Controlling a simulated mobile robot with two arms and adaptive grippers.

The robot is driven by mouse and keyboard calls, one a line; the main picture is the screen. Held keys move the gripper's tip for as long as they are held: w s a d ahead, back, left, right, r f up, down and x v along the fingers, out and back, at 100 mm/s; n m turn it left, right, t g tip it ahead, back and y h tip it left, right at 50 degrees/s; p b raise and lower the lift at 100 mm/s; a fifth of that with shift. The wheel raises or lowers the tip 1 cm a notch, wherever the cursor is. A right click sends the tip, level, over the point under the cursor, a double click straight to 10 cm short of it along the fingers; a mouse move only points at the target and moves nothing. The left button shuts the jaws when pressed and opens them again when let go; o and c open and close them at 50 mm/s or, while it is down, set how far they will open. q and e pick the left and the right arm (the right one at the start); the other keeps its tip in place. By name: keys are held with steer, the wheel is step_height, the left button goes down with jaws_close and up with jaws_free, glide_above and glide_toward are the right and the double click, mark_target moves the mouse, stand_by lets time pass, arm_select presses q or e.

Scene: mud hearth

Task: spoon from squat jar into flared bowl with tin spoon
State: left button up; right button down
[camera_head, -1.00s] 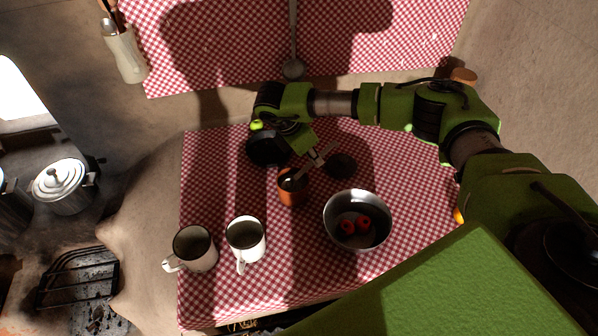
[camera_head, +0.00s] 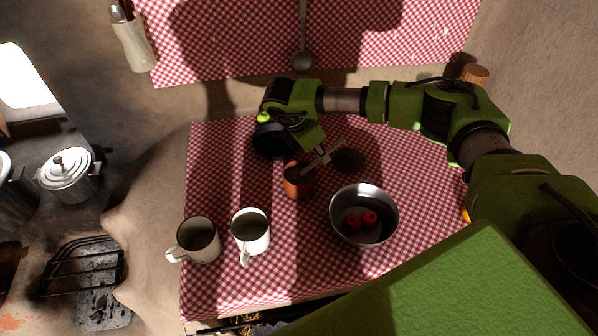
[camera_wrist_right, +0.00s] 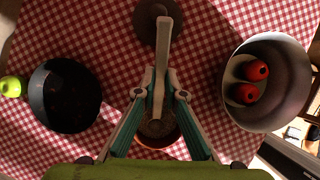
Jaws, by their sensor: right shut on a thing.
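The squat jar (camera_head: 297,187) is a small orange-brown pot standing open on the checked cloth. My right gripper (camera_head: 322,158) is just above it, shut on the tin spoon (camera_wrist_right: 164,50). The spoon's handle sticks up between the fingers in the wrist view, and its lower end points into the jar (camera_wrist_right: 158,150). How deep it sits and any load on it are hidden. A dark bowl (camera_head: 268,144) stands left of the jar, partly behind my arm. A steel bowl (camera_head: 338,228) with red tomatoes stands to the right. Which one is the flared bowl I cannot tell for sure. My left gripper is out of view.
A dark round lid (camera_head: 349,160) lies flat right of the jar. Two white mugs (camera_head: 198,240) (camera_head: 250,232) stand at the front left. A green fruit (camera_wrist_right: 12,86) lies beside the dark bowl. A ladle (camera_head: 303,62) hangs on the back wall. The cloth between is clear.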

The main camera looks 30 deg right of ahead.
stand_by(0.3)
steer(key=shift+r+p, duration=1.6)
steer(key=shift+r, duration=1.6)
steer(key=shift+s, duration=0.1)
